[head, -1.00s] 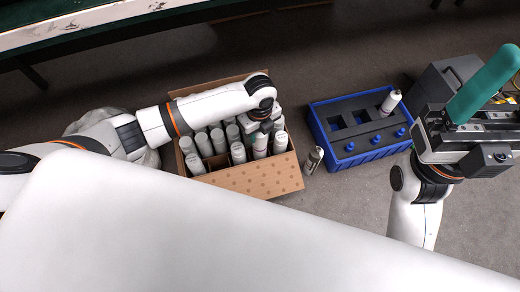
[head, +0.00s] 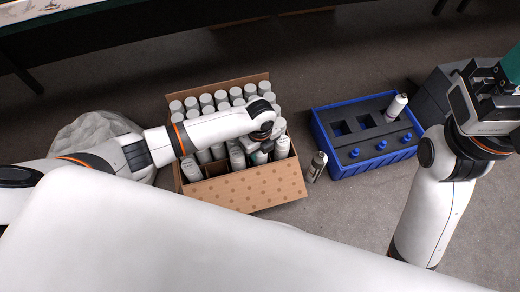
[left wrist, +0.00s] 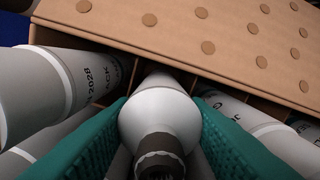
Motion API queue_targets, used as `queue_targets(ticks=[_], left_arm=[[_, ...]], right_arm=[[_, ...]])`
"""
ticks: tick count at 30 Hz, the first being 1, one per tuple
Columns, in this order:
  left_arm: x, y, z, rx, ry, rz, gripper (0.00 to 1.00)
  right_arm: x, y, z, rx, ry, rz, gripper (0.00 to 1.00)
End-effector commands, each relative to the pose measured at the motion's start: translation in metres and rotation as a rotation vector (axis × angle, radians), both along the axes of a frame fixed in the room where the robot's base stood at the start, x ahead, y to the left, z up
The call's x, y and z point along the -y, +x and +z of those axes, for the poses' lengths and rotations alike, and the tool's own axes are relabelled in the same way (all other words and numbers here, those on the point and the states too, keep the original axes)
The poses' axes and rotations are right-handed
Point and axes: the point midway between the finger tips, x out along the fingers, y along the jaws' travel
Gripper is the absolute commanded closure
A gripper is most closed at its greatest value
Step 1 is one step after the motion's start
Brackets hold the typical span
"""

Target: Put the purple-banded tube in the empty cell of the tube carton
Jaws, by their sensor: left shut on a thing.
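The tube carton (head: 250,188) is an open brown cardboard box in the head view, filled with pale tubes in rows. My left gripper (head: 262,152) is low over its front right part. In the left wrist view my teal fingers (left wrist: 160,140) are shut on a white tube with a dark cap (left wrist: 160,115), seen from its cap end. This tube reaches down between cardboard dividers beside the carton's dotted wall. I cannot make out a purple band on it. A dark gap shows among the front left tubes. My right gripper (head: 510,75) is cut off at the right edge.
The crate holds a dark insert, blue-capped items and a white tube (head: 396,105). Neighbouring tubes (left wrist: 60,90) stand close to my left fingers.

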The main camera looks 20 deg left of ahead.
Motion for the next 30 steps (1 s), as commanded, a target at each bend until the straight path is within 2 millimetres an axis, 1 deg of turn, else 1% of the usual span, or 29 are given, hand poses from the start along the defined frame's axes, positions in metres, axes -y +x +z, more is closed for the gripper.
queue_targets(ticks=[1, 2, 3, 11, 14, 15, 17, 24, 27, 30], left_arm=[[0.000, 0.000, -0.002, 0.000, 0.000, 0.000, 1.00], [0.000, 0.000, -0.002, -0.001, 0.001, 0.000, 0.56], [0.000, 0.000, -0.002, -0.001, 0.001, 0.000, 0.50], [0.000, 0.000, -0.001, 0.000, 0.000, 0.000, 0.50], [0.000, 0.000, 0.005, 0.001, -0.001, -0.001, 0.50], [0.000, 0.000, 0.010, 0.001, -0.001, -0.001, 0.50], [0.000, 0.000, 0.020, 0.002, -0.001, -0.001, 0.50], [0.000, 0.001, 0.074, 0.001, 0.000, 0.000, 0.50], [0.000, 0.001, 0.093, 0.002, -0.001, -0.001, 0.50], [0.000, 0.000, 0.108, 0.001, -0.001, -0.001, 0.50]], right_arm=[[0.000, 0.000, 0.000, 0.000, 0.000, 0.000, 0.38], [0.000, 0.000, 0.000, 0.000, 0.000, 0.000, 0.38], [0.000, 0.000, 0.000, 0.000, 0.000, 0.000, 0.38], [0.000, 0.000, 0.000, 0.000, 0.000, 0.000, 0.38], [0.000, 0.000, 0.003, 0.002, 0.000, 0.000, 0.38], [0.000, 0.000, 0.006, 0.003, 0.001, 0.000, 0.38], [0.001, 0.003, 0.001, -0.028, 0.001, 0.001, 0.38], [0.003, 0.009, -0.013, -0.129, 0.008, 0.006, 0.38], [0.004, 0.009, -0.019, -0.163, 0.011, 0.008, 0.38], [0.005, 0.007, -0.024, -0.188, 0.013, 0.010, 0.38]])
